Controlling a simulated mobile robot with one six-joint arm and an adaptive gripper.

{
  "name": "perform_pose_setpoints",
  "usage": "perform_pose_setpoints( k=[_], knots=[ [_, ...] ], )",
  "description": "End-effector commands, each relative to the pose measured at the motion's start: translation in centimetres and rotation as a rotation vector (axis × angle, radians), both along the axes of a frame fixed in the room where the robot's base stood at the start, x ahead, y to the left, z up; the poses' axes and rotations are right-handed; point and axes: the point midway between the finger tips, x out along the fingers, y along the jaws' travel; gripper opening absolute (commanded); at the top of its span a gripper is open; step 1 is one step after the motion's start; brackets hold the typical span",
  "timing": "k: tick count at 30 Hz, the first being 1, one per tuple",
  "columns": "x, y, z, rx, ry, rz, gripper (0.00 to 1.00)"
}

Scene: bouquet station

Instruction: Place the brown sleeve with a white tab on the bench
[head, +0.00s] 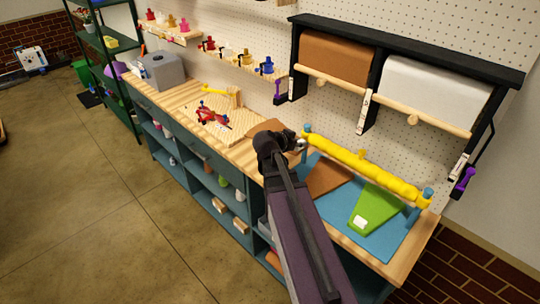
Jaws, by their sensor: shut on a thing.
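My gripper (287,143) is over the bench (184,92), at the left end of a yellow rail, and is mostly hidden by its own wrist. It is shut on a brown sleeve. One brown piece (265,127) shows just behind and left of the gripper, partly covered by it. Another brown piece (328,178) lies to the right on the blue mat (385,246), partly behind my arm. I cannot see a white tab on either brown piece, and the jaws' contact is hidden. A green sleeve (377,206) with a white tab lies on the mat.
The yellow rail (365,165) on blue posts runs along the mat's back. Brown and white paper rolls (430,92) hang above. Red tools (212,117), a wooden block (235,97) and a grey box (162,72) stand left. Bare wood shows between them.

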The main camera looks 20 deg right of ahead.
Motion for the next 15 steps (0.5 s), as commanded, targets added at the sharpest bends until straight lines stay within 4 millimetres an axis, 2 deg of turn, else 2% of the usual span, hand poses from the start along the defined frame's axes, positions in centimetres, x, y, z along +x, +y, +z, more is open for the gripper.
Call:
perform_pose_setpoints(
  k=[1,15],
  knots=[
    [1.3,0.7,-1.7,0.001,0.0,0.002,0.0],
    [9.7,8.9,-9.6,0.002,0.001,0.001,0.0]
  ],
)
